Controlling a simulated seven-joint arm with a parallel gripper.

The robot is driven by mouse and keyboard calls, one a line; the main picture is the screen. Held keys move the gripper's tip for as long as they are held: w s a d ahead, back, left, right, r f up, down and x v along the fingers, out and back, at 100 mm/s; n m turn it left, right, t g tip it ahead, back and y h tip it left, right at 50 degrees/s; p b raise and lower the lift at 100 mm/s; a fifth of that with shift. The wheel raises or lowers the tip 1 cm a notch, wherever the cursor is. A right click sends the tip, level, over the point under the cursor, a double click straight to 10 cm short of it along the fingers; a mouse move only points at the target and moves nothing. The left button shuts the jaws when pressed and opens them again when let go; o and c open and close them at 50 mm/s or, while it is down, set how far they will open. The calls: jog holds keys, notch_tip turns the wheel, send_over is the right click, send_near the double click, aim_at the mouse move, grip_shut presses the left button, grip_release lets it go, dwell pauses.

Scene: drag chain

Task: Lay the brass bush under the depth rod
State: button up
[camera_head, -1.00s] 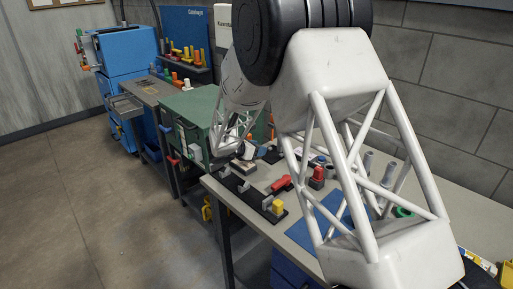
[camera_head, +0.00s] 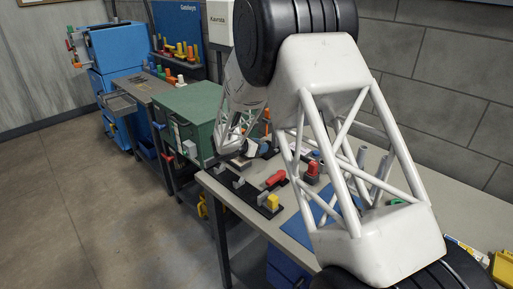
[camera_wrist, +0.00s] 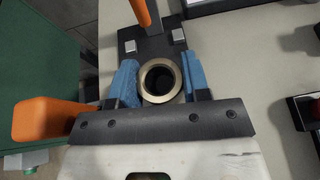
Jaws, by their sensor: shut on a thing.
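In the wrist view, a brass bush (camera_wrist: 160,99) shows as a ring around a dark bore, seen end on. My gripper (camera_wrist: 158,79) is shut on it, with one blue finger on each side. Beyond the bush is a black plate (camera_wrist: 153,44) with two small grey blocks and an orange bar rising at the top. I cannot tell whether the bush touches the plate. In the head view, my gripper is small and mostly hidden at the bench's far left end, and the bush cannot be made out. I cannot pick out the depth rod for certain in either view.
In the wrist view, an orange part (camera_wrist: 45,118) lies left of my gripper and a green cabinet (camera_wrist: 32,75) fills the left edge. In the head view, a black rail (camera_head: 240,192) with grey blocks and a yellow piece lies along the bench's front edge, near red parts (camera_head: 275,178).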

jog(key=shift+w+d+f, duration=0.15)
jog(key=shift+w+d, duration=1.25)
jog(key=shift+w, duration=0.1)
jog(key=shift+f, duration=0.3)
dwell(1.0)
jog(key=o, duration=1.3)
jog(key=shift+v, duration=3.9)
